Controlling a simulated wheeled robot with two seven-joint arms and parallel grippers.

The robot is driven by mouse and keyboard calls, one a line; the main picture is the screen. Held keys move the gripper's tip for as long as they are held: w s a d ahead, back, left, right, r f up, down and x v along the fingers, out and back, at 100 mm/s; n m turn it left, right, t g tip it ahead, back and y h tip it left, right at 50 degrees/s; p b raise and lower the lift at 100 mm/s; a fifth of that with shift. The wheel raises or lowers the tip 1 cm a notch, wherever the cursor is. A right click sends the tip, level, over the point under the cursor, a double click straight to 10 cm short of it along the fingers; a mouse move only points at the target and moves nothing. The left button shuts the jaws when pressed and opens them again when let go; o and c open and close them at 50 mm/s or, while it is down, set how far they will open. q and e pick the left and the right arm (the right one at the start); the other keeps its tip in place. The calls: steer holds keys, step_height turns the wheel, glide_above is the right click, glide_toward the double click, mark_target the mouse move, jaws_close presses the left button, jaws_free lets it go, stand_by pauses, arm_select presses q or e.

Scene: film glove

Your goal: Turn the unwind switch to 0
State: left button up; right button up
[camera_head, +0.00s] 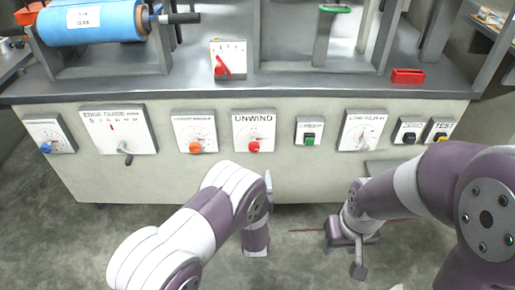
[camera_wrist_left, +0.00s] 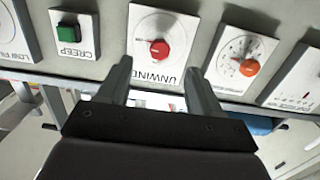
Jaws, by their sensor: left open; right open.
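The unwind switch is a red round knob (camera_head: 254,147) low on a white plate labelled UNWIND (camera_head: 254,130), on the front of the machine. In the left wrist view the red knob (camera_wrist_left: 160,49) and its plate appear upside down. The scale marks and the knob's setting are too small to read. My left gripper (camera_head: 268,180) is just below and in front of the plate, partly hidden by its own arm. Its two fingers (camera_wrist_left: 158,72) are apart and empty, with the knob beyond their tips. My right gripper (camera_head: 347,258) hangs lower right, open and empty, away from the panel.
An orange knob (camera_head: 195,148) sits left of the unwind plate, and a green CREEP button (camera_head: 309,140) sits right of it. Further plates line the panel. A blue roll (camera_head: 90,22) and a red-lever plate (camera_head: 229,60) are above. The floor in front is clear.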

mark_target(254, 149)
arm_select(q)
steer(key=shift+t, duration=0.3)
steer(key=w+b, duration=0.1)
steer(key=w, duration=0.3)
steer(key=w+b, duration=0.2)
steer(key=w, duration=0.2)
steer(key=w+r+b, duration=0.1)
steer(key=w+b, duration=0.1)
steer(key=w, duration=0.2)
steer(key=shift+a, duration=0.15)
steer(key=shift+w+r, duration=0.1)
steer(key=shift+w, duration=0.25)
steer(key=shift+c, duration=0.3)
steer(key=c, duration=1)
